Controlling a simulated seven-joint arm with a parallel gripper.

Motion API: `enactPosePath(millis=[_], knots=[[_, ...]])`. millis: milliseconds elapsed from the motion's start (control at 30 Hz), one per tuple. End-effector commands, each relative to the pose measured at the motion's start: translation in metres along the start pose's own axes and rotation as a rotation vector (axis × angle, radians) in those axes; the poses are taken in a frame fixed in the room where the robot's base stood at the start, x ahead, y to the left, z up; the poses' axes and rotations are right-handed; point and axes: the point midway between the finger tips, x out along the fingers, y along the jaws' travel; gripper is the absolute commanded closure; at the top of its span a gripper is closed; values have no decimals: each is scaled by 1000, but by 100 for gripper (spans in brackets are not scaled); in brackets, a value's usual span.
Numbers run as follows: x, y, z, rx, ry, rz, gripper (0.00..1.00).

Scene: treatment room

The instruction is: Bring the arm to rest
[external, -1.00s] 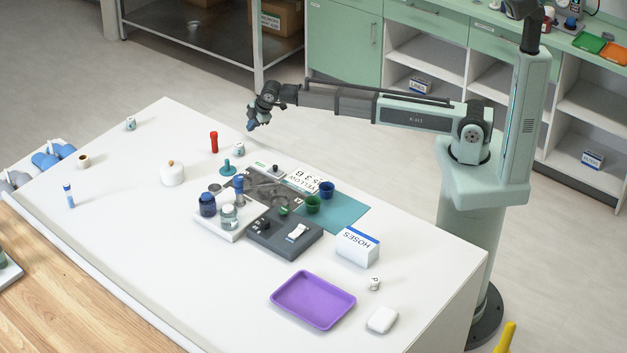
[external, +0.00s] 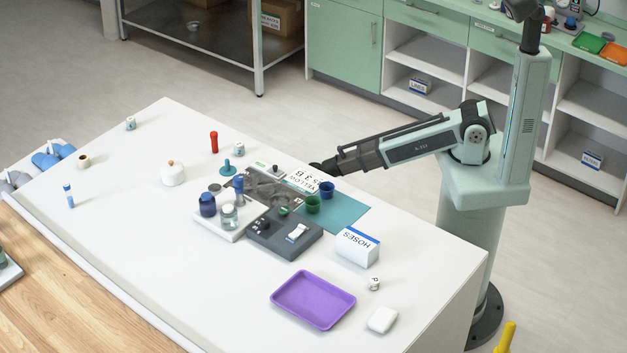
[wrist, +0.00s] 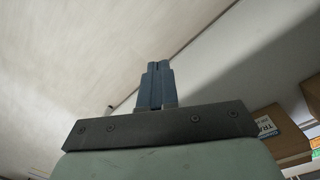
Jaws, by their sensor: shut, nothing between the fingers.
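My gripper (wrist: 157,66) shows in the wrist view as two blue fingers side by side with their tips together, shut and empty. In the external view my arm (external: 420,145) is folded in from the right, its forearm reaching left and slightly down to the far edge of the white table (external: 130,240). The gripper itself cannot be clearly made out there against the dark items behind the label cards.
The table holds a dark grey device (external: 285,240), a blue cup (external: 327,189), a green cup (external: 312,204), a HOSES box (external: 357,248), a purple tray (external: 312,300) and a red bottle (external: 214,142). A cardboard box (wrist: 280,130) shows in the wrist view. The table's left part is mostly clear.

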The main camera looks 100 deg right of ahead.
Motion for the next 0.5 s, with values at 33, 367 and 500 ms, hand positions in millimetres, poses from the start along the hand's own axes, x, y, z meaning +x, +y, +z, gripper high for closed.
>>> enactPosePath(millis=[33, 367, 500], knots=[[12, -16, 19, 5, -31, -14, 100], [69, -96, 124, 60, -223, -80, 100], [86, -124, 173, 83, -310, -95, 100]])
